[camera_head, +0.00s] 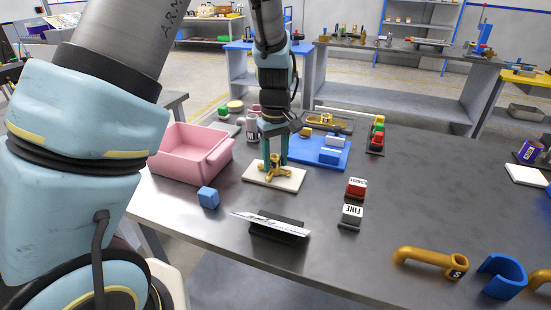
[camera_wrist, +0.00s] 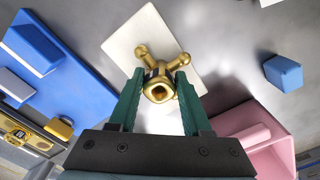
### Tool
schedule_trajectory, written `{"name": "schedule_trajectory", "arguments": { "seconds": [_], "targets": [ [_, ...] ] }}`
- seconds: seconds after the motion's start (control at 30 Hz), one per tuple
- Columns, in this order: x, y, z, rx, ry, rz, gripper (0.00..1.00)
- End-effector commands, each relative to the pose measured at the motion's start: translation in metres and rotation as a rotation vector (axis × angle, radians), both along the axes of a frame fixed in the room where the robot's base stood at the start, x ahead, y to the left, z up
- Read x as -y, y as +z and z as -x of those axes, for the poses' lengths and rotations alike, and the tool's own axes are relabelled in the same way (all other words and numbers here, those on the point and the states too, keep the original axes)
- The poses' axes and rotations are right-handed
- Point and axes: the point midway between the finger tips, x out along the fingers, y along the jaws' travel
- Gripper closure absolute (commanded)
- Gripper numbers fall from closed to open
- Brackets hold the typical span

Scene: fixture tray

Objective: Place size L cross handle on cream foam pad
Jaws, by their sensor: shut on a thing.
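A gold cross handle (camera_head: 272,168) is between the green fingers of my gripper (camera_head: 274,152), over the cream foam pad (camera_head: 289,183). In the wrist view the cross handle (camera_wrist: 157,75) sits between both fingertips (camera_wrist: 158,82), with its hub facing the camera and its arms spreading over the pad (camera_wrist: 142,33). My gripper is shut on it. The handle is at or very close to the pad's surface; I cannot tell whether it touches. No size mark on the handle is legible.
A pink bin (camera_head: 190,155) stands left of the pad, and a blue cube (camera_head: 208,197) lies in front. A blue mat (camera_head: 318,153) with blocks is behind to the right. FINE (camera_head: 351,214) and red (camera_head: 356,187) labelled blocks and a card holder (camera_head: 272,230) are nearer.

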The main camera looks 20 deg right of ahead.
Motion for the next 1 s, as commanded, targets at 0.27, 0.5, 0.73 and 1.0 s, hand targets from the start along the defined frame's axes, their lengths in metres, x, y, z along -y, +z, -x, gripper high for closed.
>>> {"name": "schedule_trajectory", "arguments": {
  "seconds": [0.27,0.5,0.73,1.0],
  "targets": [
    [0.0,-0.003,0.0,0.0,0.0,0.0,0.33],
    [0.0,-0.003,0.0,0.0,0.0,0.0,0.21],
    [0.001,0.005,0.0,0.001,0.0,0.002,0.21],
    [0.001,0.054,-0.001,0.003,-0.002,0.005,0.21]
  ]
}}
